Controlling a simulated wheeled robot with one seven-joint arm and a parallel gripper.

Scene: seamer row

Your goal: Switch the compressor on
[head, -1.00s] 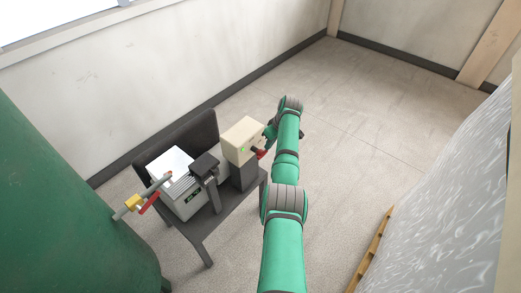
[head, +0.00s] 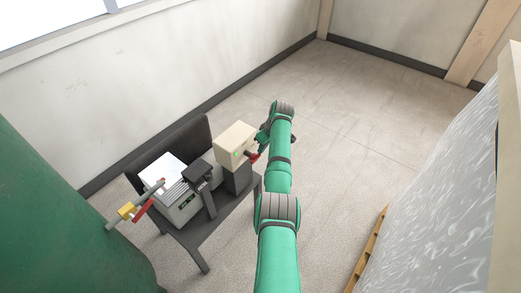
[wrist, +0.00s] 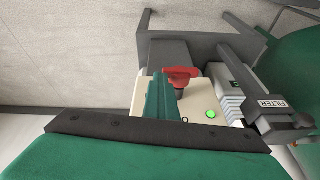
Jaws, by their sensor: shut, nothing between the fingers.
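A beige switch box (head: 235,142) stands on a dark post at the right end of a grey table. On its face is a red rotary knob (wrist: 180,77), which also shows in the head view (head: 254,157). A green lamp (wrist: 211,114) on the face looks lit, and an "O" mark sits near it. My gripper (head: 264,138) is at the right side of the box. In the wrist view its green fingers (wrist: 162,92) are shut and empty, right beside the knob and partly covering the face. I cannot tell whether they touch the knob.
A white-and-grey unit (head: 180,204) and a black bracket labelled FILTER (wrist: 270,104) are beside the box. A green tank (head: 55,200) with a pipe and red-yellow valve (head: 128,212) is at left. A wrapped load (head: 435,180) on a wooden pallet (head: 370,248) is at right. Floor beyond is clear.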

